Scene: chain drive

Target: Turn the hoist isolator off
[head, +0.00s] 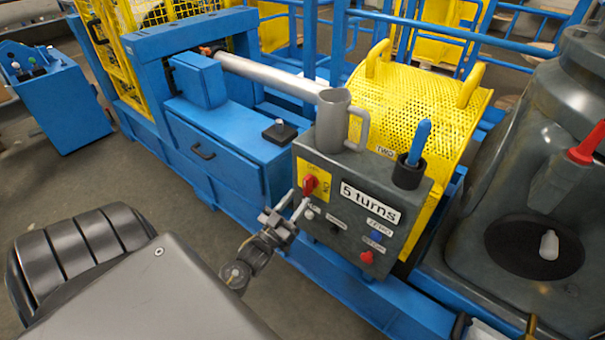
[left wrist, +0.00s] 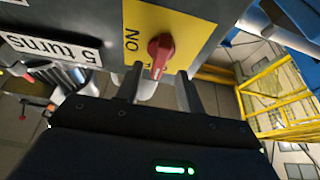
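The hoist isolator looks to be the red rotary knob (head: 310,184) on a yellow plate, on the front of a grey control box (head: 335,225). In the left wrist view the red knob (left wrist: 160,55) shows close up, with "ON" lettered on the plate beside it; other lettering is partly hidden. My left gripper (head: 295,204) is just below the knob in the head view, its fingers reaching toward it. In the left wrist view its two fingers (left wrist: 160,90) are apart, the knob lying ahead between their lines. I see nothing held. My right gripper is not in view.
The box also carries a "5 turns" label (head: 371,202), a red button (head: 366,257) and small buttons. A grey mug (head: 333,120) and a dark cup with a blue-handled tool (head: 416,145) stand on top. A yellow mesh guard (head: 420,105) is behind; blue machine frame surrounds it.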

